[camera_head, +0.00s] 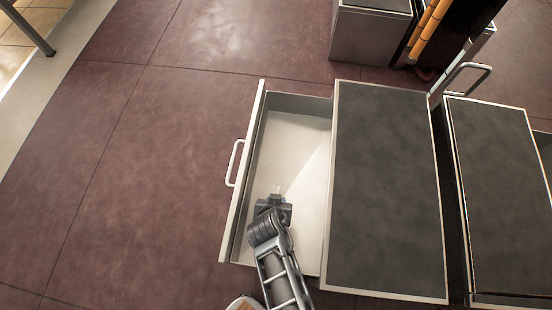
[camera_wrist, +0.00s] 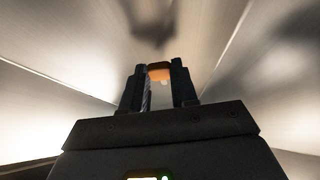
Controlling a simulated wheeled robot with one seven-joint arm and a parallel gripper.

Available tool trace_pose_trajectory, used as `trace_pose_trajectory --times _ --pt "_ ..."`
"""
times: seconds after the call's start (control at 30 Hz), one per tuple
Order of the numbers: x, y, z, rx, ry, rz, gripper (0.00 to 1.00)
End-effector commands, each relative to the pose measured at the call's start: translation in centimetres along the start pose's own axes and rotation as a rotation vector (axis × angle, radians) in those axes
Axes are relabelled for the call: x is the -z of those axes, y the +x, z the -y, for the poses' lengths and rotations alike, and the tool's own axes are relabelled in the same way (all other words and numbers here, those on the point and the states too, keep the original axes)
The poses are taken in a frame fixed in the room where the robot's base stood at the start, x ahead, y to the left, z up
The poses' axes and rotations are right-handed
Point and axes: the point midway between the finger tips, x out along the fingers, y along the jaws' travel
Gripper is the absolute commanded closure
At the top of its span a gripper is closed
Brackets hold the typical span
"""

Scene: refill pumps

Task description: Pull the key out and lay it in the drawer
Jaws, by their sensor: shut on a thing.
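The drawer (camera_head: 300,140) is pulled out to the left of a cabinet with a dark top, and its pale inside looks bare. My gripper (camera_head: 276,198) is over the near part of the drawer, pointing down into it. In the wrist view my gripper (camera_wrist: 159,88) is shut on a small orange-brown piece, which I take to be the key (camera_wrist: 159,73), held between the fingertips. The drawer's pale metal walls and floor surround it there. Most of the key is hidden by the fingers. I cannot tell whether it touches the drawer floor.
The dark cabinet top (camera_head: 385,190) lies directly right of the drawer. The drawer's front has a white handle (camera_head: 235,163). Another dark-topped unit (camera_head: 500,190) stands further right, with orange hoses (camera_head: 428,28) behind. The reddish floor (camera_head: 150,170) on the left is clear.

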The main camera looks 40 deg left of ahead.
Motion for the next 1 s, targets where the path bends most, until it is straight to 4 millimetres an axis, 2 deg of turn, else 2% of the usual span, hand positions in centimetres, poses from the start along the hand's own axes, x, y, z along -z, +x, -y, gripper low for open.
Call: trace_pose_trajectory --times 0.03,0.33,0.63,1.0 --pt "0.0 0.0 0.0 0.0 0.0 0.0 0.69" --pt "0.0 0.0 0.0 0.0 0.0 0.0 0.42" --pt "0.1 -0.6 0.0 0.0 0.0 0.0 0.42" --pt "0.2 -6.2 0.0 0.001 0.001 0.0 0.42"
